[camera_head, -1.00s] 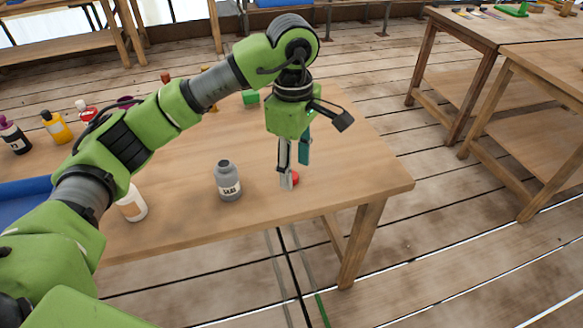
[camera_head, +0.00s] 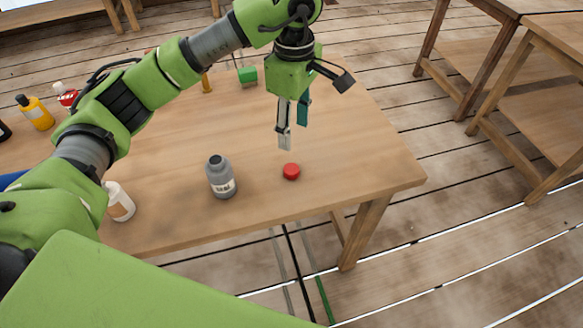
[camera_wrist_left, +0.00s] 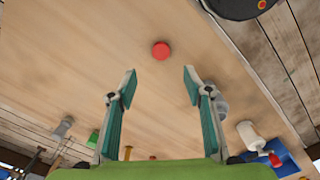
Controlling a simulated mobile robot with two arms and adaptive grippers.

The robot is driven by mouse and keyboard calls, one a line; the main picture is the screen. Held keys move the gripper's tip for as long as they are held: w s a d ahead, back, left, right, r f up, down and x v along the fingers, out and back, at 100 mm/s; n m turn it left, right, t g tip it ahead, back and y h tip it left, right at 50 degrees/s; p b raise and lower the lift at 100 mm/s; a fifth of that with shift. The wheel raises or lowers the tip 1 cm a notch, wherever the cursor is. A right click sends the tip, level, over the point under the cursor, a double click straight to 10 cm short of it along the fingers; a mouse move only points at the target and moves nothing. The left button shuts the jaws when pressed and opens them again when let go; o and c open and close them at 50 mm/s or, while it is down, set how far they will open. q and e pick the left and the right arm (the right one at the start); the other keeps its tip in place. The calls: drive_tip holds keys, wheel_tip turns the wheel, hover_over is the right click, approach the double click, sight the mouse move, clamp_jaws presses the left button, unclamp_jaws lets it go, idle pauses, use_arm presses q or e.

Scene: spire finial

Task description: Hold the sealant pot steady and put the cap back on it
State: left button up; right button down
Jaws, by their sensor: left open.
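The sealant pot (camera_head: 221,178) is a grey bottle with a white label, standing upright and uncapped on the table. It also shows in the left wrist view (camera_wrist_left: 222,108), partly hidden behind a finger. The red cap (camera_head: 291,172) lies on the table to the right of the pot, and it is in the left wrist view (camera_wrist_left: 161,50) beyond the fingertips. My left gripper (camera_head: 290,142) is open and empty, above the table and apart from the cap. My right gripper is not in view.
A white bottle (camera_head: 119,202) stands left of the pot, beside my arm. A yellow bottle (camera_head: 36,113) and a red-and-white bottle (camera_head: 66,95) stand further left. A green block (camera_head: 247,76) sits at the back. The wooden table (camera_head: 340,150) is clear around the cap.

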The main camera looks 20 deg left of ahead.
use_arm(q)
hover_over(292, 169)
wheel_tip(292, 169, down, 7)
drive_tip(key=shift+d+f+p, duration=0.1)
drive_tip(key=shift+f+p, duration=0.05)
drive_tip(key=shift+p, duration=0.25)
drive_tip(key=shift+w+f, duration=0.1)
drive_tip(key=shift+f, duration=0.2)
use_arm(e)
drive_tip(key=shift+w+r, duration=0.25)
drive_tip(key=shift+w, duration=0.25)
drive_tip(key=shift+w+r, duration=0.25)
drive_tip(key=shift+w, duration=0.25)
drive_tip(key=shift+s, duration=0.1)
use_arm(q)
drive_tip(key=shift+f, duration=0.35)
drive_tip(key=f, duration=0.2)
drive_tip(key=f+p, duration=0.1)
drive_tip(key=shift+a+f, duration=0.2)
drive_tip(key=shift+f, duration=0.15)
drive_tip(key=shift+f+p, duration=0.3)
drive_tip(key=shift+f, duration=0.1)
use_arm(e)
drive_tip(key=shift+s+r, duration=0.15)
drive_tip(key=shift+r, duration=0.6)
